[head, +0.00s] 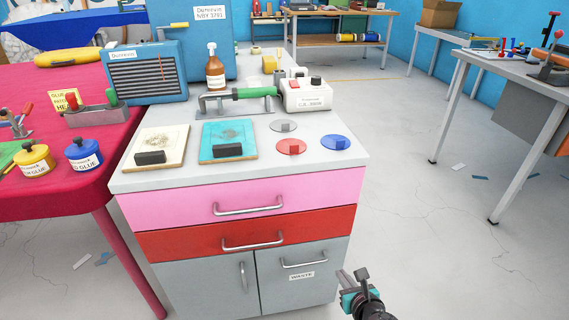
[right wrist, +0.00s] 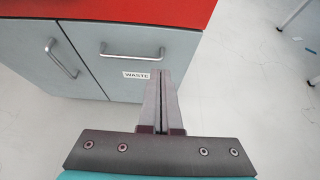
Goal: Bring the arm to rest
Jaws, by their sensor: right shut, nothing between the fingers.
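My right gripper (head: 352,276) is at the bottom of the head view, in front of the cabinet's lower right corner. It also shows in the right wrist view (right wrist: 160,76), where its two fingers lie together, shut and empty. The fingers point toward the grey cabinet door (right wrist: 125,55) with the WASTE label; in the picture their tips lie just right of the label. I cannot tell the exact gap to the door. My left gripper is not in view.
The cabinet (head: 345,158) has a pink drawer (head: 290,200) and a red drawer (head: 190,243). On its top are two square boards, several discs and a bottle (head: 215,72). A magenta table (head: 60,207) stands left. Floor (head: 400,220) to the right is mostly clear, with small scraps.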

